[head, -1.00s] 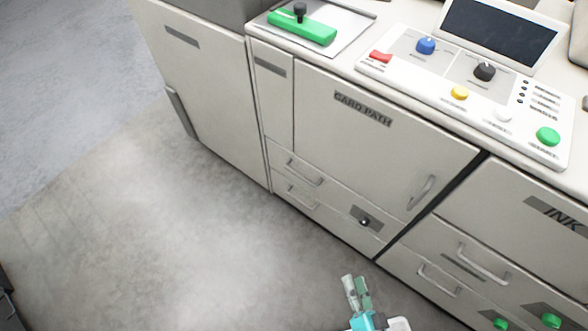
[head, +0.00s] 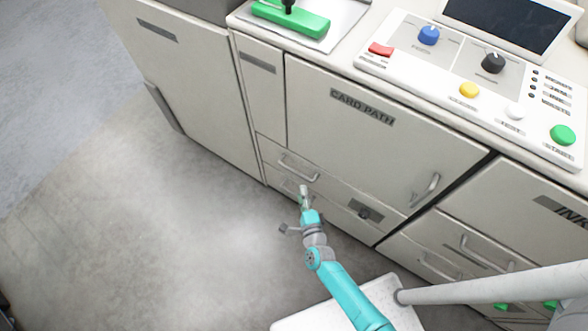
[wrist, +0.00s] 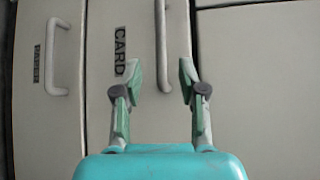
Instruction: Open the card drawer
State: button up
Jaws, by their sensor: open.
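The card drawer (head: 277,155), labelled CARD in the wrist view (wrist: 120,20), is the upper of two small drawers below the CARD PATH door. It sits closed, flush with the front. Its pale bar handle (head: 298,168) also shows in the wrist view (wrist: 162,40), its near end between the fingertips in the picture. My gripper (head: 304,190) is open and empty in front of the drawers, and its two green-padded fingers show in the wrist view (wrist: 160,78). I cannot tell whether the fingers touch the handle or are still short of it.
The lower drawer's handle (wrist: 57,55) is left of the card handle in the wrist view. The CARD PATH door (head: 370,145) is closed. Open floor (head: 140,240) lies to the left.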

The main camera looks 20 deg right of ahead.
aim_at(296, 171)
jog(key=w, duration=0.3)
jog(key=w+d+f, duration=0.1)
jog(key=w, duration=0.6)
jog(key=shift+d+f, duration=0.25)
grip_shut()
